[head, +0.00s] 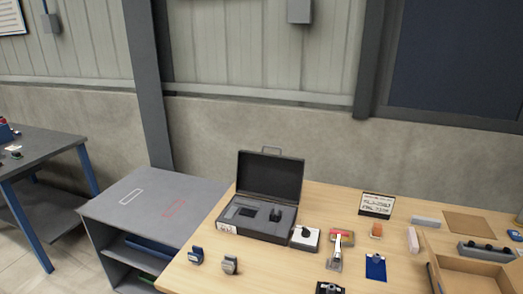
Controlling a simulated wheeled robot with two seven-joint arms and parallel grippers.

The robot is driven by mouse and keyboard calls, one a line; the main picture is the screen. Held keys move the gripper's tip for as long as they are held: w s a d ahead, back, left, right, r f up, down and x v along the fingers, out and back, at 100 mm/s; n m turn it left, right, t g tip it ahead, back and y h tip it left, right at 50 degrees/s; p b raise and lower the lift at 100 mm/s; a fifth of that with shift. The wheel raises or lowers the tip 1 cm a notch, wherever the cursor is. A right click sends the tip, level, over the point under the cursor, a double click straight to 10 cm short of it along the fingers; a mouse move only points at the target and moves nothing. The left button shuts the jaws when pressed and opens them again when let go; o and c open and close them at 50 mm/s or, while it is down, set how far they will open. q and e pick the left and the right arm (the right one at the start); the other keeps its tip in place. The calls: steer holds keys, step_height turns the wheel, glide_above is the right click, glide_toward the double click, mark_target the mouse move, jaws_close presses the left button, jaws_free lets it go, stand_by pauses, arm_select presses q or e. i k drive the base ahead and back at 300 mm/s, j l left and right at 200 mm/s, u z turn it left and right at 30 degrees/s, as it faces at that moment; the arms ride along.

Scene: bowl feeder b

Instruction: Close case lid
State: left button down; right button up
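The dark case (238,222) stands at the back left of the wooden table. Its lid (271,175) is open and stands nearly upright at the rear, with a handle above it. Grey foam lines the case, with dark items or recesses in it; I cannot tell which. Neither of my grippers shows in the head view.
A white block with a dark knob (304,238) sits close to the case's right front corner. Two small devices (196,254) (230,264) lie in front. A blue clipboard (376,267), a small sign (376,204) and an open wooden box (470,277) are to the right. A grey shelf unit (150,205) adjoins the left.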

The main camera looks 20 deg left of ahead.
mark_target(272, 178)
steer(key=k+z, duration=0.15)
steer(key=z, duration=1.15)
steer(key=k+j+z, duration=0.2)
steer(key=j, duration=0.2)
steer(key=j+z, duration=0.2)
steer(key=j, duration=0.2)
steer(key=k+j+z, duration=0.2)
steer(key=j, duration=0.15)
steer(key=k+j+z, duration=0.25)
steer(key=i+j, duration=0.05)
steer(key=i, duration=0.05)
